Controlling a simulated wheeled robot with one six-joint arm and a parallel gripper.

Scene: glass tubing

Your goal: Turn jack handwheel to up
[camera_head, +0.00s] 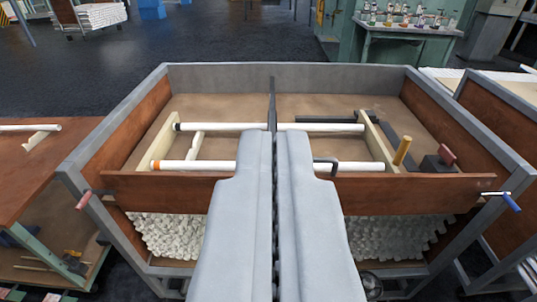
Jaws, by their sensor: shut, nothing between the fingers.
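My gripper (273,135) is shut and empty. Its two long pale grey fingers reach up from the bottom centre and lie side by side, in front of a large grey-framed bin. No jack handwheel can be made out for certain. A small round dark metal part (371,286) shows low at the bin's front, right beside my right finger. I cannot tell whether it is the handwheel or a caster. My fingers hide the middle of the bin's front.
The grey-framed bin (290,76) holds pale tubes on wooden supports, with a thin black upright (272,98) behind my fingertips. A red-brown board (160,192) spans its front. A brown table (40,175) stands left, another bin (497,125) right. Dark floor (200,35) lies open behind.

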